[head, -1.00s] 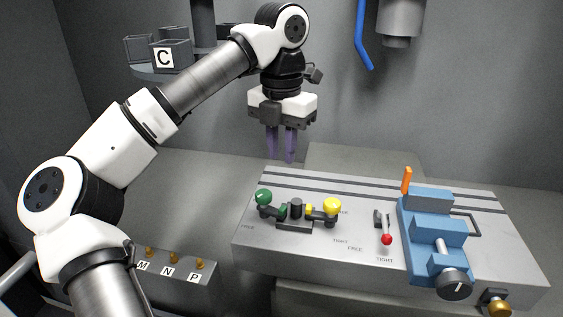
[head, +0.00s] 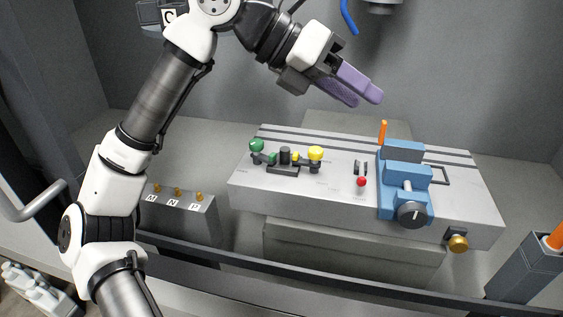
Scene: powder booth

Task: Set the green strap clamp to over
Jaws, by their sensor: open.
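The green strap clamp (head: 257,147) is a lever with a green ball knob at the left end of the grey machine bed (head: 335,205). Its arm leads right to a dark block and post (head: 285,157). A second lever with a yellow knob (head: 315,153) stands on the right of that post. My gripper (head: 360,93) is open and empty. It is in the air above and behind the bed, tilted with its purple fingers pointing down to the right. It is well apart from the clamp.
A blue vise (head: 404,178) with an orange handle (head: 383,131) stands on the bed's right. A red-knobbed lever (head: 361,181) is left of it. A box with brass knobs marked M, N, P (head: 177,205) is at left. A grey bin (head: 526,268) stands at lower right.

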